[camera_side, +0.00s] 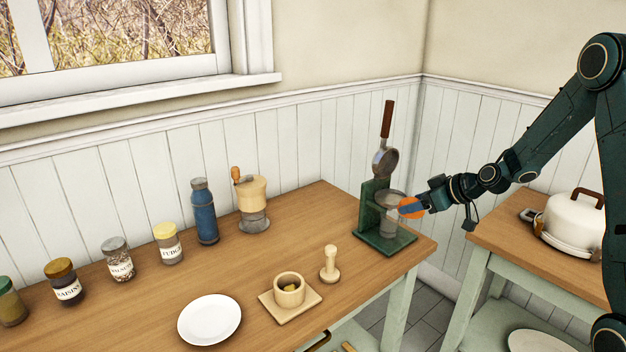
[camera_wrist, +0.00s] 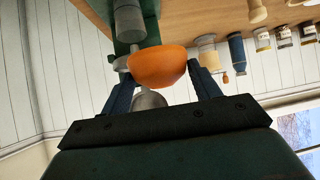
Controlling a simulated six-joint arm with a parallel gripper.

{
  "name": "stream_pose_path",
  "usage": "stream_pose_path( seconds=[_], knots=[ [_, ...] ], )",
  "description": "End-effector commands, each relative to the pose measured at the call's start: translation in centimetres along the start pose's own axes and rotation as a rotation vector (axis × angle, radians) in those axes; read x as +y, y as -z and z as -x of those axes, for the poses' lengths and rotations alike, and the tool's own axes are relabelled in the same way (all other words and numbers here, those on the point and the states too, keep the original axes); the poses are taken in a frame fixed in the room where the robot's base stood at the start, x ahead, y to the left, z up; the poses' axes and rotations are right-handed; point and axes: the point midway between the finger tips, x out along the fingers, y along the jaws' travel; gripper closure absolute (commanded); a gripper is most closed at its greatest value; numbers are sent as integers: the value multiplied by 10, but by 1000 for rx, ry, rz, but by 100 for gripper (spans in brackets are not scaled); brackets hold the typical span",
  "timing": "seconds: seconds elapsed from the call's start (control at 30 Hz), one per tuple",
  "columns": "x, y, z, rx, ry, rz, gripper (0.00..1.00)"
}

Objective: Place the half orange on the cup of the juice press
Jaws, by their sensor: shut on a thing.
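The half orange (camera_side: 412,212) is held in my gripper (camera_side: 408,207), beside the cup of the juice press. In the wrist view the half orange (camera_wrist: 158,68) sits between the two fingers of my gripper (camera_wrist: 160,80), which are shut on it. The green juice press (camera_side: 376,238) stands at the right end of the wooden table, its lever with a brown handle raised. Its metal cup (camera_side: 388,196) is just left of the half orange and partly hidden by it and the gripper. I cannot tell whether orange and cup touch. Parts of the press (camera_wrist: 128,22) show behind the orange in the wrist view.
On the table (camera_side: 330,212) stand a wooden mortar (camera_side: 289,292) on a board, a pestle (camera_side: 330,265), a white plate (camera_side: 209,319), a grinder (camera_side: 252,205), a blue bottle (camera_side: 203,212) and several jars. A white pot (camera_side: 575,225) stands on the right table.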

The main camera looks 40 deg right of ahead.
Motion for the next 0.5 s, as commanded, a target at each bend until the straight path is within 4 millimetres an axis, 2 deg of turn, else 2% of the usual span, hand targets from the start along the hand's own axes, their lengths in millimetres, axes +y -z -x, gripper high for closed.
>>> stream_pose_path(
  seconds=[0.2,0.5],
  knots=[
    [32,-25,27,0,16,12,66],
    [58,-49,61,0,46,35,66]
  ],
)
